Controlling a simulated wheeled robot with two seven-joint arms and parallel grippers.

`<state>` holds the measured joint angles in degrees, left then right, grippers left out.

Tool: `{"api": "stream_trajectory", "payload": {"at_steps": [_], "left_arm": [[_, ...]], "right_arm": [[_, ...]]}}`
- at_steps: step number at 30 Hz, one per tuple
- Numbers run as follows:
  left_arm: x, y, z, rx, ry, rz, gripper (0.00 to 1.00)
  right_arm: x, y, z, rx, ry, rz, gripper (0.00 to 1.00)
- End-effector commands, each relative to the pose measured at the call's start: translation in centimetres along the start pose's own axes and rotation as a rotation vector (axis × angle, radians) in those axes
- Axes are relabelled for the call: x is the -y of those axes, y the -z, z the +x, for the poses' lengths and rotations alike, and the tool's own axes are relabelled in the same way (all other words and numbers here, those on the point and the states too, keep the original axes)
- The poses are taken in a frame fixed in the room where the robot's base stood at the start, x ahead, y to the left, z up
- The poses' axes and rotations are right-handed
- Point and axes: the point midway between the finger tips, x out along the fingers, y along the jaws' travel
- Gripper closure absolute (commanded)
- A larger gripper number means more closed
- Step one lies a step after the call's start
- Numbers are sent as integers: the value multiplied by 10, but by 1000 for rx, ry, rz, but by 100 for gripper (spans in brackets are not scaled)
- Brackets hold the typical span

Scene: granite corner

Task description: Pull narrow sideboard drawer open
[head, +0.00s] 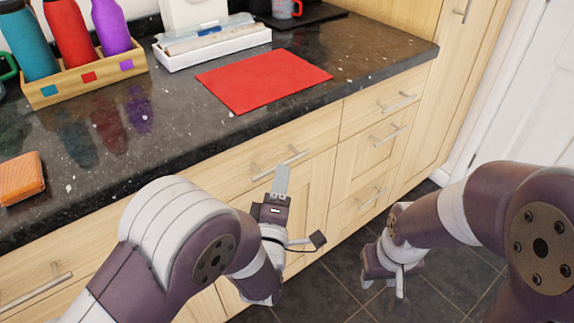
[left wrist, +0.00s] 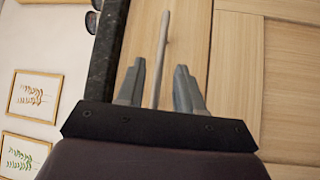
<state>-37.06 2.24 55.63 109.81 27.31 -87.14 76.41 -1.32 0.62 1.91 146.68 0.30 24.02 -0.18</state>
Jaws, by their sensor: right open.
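The pale wood sideboard has a shallow top drawer (head: 262,150) with a slim metal bar handle (head: 283,163); its front looks flush. My left gripper (head: 281,180) is at that handle in the head view. In the left wrist view the left gripper (left wrist: 158,88) has its fingers apart, and the handle bar (left wrist: 163,45) runs between them in the picture. I cannot tell whether a finger touches it. My right gripper (head: 392,285) hangs low over the floor, open and empty, away from the drawers.
A stack of drawers with bar handles (head: 388,136) is to the right. The dark granite counter (head: 180,135) overhangs the fronts. It carries a red mat (head: 262,80), a white tray (head: 212,46), a wooden bottle crate (head: 85,88) and an orange block (head: 21,178). Dark tiled floor (head: 330,287) is clear.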

Motion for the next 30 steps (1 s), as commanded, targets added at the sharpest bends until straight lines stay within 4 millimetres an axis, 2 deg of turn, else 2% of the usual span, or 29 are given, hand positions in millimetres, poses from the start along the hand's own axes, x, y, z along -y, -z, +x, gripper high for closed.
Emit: {"api": "stream_trajectory", "payload": {"at_steps": [3,7,17,20,21,30], "left_arm": [[1,0,26,-2,-1,1,64],[1,0,44,0,0,1,64],[0,0,52,2,2,2,64],[0,0,52,2,2,2,93],[0,0,52,2,2,2,100],[1,-3,53,3,2,2,100]], "right_arm": [[0,-1,4,0,0,0,57],[0,-1,6,0,0,0,57],[0,-1,6,0,0,0,57],[0,-1,6,0,0,0,57],[0,-1,6,0,0,0,57],[0,-1,8,0,0,0,57]]}}
